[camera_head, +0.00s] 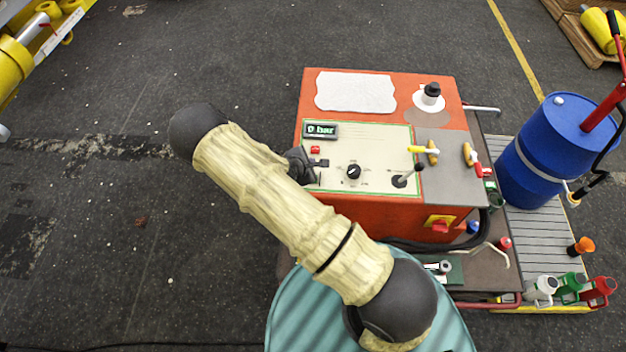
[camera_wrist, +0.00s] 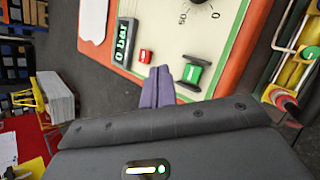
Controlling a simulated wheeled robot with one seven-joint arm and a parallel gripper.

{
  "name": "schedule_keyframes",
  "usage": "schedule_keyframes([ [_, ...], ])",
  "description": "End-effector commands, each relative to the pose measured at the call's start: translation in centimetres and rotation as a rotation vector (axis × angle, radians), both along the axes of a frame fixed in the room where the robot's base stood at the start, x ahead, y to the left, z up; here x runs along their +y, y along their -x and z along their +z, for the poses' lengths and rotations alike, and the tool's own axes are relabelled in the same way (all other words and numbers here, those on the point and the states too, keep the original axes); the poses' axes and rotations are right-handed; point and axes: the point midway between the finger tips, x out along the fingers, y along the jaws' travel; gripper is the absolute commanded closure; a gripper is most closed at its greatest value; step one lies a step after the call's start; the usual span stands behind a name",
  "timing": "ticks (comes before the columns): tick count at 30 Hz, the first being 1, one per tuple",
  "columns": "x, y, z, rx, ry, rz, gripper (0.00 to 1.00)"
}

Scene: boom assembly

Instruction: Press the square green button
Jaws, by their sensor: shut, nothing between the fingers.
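The square green button (camera_wrist: 192,74) is on the pale control panel (camera_wrist: 205,30), in a dark surround, in the wrist view. My gripper (camera_wrist: 158,70) is shut and empty. Its fingertips appear between the green button and the smaller red button (camera_wrist: 145,56), just left of the green one. I cannot tell whether the tips touch the panel. In the head view my gripper (camera_head: 305,168) is at the panel's left edge, below the red button (camera_head: 315,150). The green button cannot be made out there beside my dark gripper.
A display (camera_head: 321,130) reads "0 bar" above the red button. A blue barrel (camera_head: 545,150) stands farther right. The floor at left is open.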

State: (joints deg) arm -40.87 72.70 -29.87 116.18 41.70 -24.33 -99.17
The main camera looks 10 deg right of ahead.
Motion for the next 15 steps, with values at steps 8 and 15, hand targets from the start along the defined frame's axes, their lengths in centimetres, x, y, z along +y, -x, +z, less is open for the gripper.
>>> schedule_keyframes([
  [8, 0.0, 0.0, -4.0, 0.0, 0.0, 0.0, 1.0],
  [15, 0.0, 0.0, -5.8, 0.0, 0.0, 0.0, 1.0],
])
